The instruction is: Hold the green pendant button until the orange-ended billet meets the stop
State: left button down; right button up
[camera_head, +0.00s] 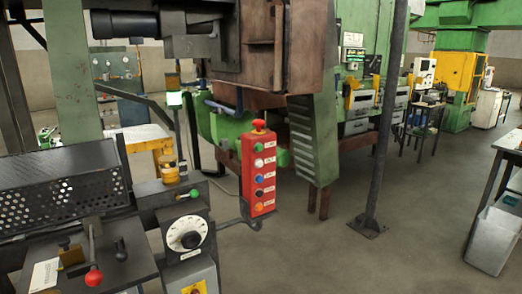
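A red pendant box (247,190) stands upright near the middle of the view, on a dark bracket arm (231,222). A red mushroom knob (258,125) sits on its top. Its front has a column of small buttons with white labels. I make out a white button (259,162), a blue button (260,177) and an orange button (260,206). A green round knob (283,157) shows at the pendant's right edge; I cannot tell whether it belongs to it. I cannot make out an orange-ended billet or a stop. Neither gripper is in view.
At left is a dark machine with a perforated guard (60,190), a white dial (187,235), a green knob (195,194) and a red-knobbed lever (93,276). A rusty brown housing (255,50) hangs above. A dark post (385,130) stands right; floor around it is clear.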

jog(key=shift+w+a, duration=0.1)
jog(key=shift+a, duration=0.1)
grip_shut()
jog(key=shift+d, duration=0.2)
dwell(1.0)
